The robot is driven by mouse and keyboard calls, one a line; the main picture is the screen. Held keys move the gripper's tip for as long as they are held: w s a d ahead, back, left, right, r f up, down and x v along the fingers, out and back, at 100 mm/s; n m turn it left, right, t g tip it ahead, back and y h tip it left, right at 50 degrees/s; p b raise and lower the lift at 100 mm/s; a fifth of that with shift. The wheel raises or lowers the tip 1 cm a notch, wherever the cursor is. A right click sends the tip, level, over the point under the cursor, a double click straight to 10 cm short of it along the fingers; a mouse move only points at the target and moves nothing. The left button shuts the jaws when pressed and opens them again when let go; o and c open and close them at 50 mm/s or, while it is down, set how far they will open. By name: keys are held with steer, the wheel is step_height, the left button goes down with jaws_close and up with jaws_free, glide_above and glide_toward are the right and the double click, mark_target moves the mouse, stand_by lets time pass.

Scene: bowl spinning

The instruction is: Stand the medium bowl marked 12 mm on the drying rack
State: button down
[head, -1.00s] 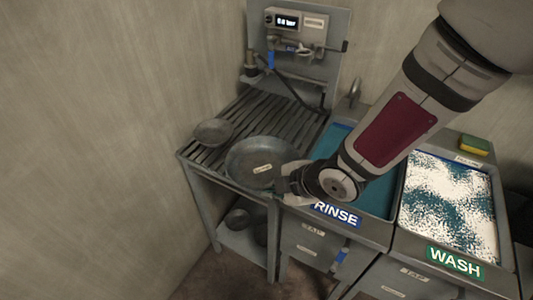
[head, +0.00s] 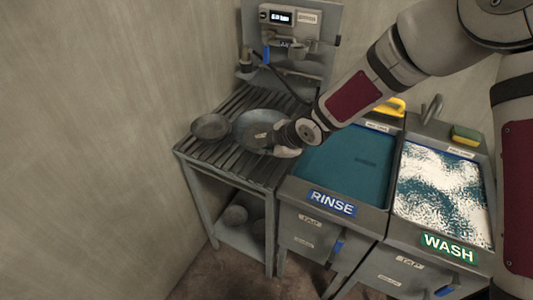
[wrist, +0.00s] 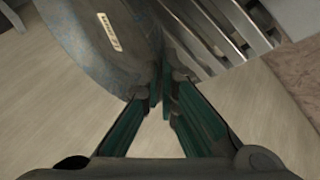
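The medium bowl (head: 256,124) is grey metal and is over the slatted drying rack (head: 262,172). My gripper (head: 283,138) is at its right front side. In the wrist view, the green fingers (wrist: 164,100) come together at the rim of the bowl (wrist: 90,50), shut on it. A small pale label (wrist: 110,33) on the bowl shows upside down and seems to read 12 mm. The rack slats (wrist: 225,25) show beyond the rim. I cannot tell whether the bowl touches the slats.
A smaller bowl (head: 211,126) sits on the rack just left of the held bowl. The RINSE basin (head: 345,165) and foamy WASH basin (head: 443,198) are to the right. A tap panel (head: 290,45) stands behind. The front slats are clear.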

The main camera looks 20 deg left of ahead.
steer(key=shift+w+a, duration=0.45)
steer(key=shift+w, duration=0.05)
step_height(320, 180, down, 2)
steer(key=shift+f+p, duration=0.25)
steer(key=shift+p, duration=0.15)
steer(key=shift+f, duration=0.55)
steer(key=shift+f, duration=0.15)
steer(key=c, duration=1.8)
jaws_free()
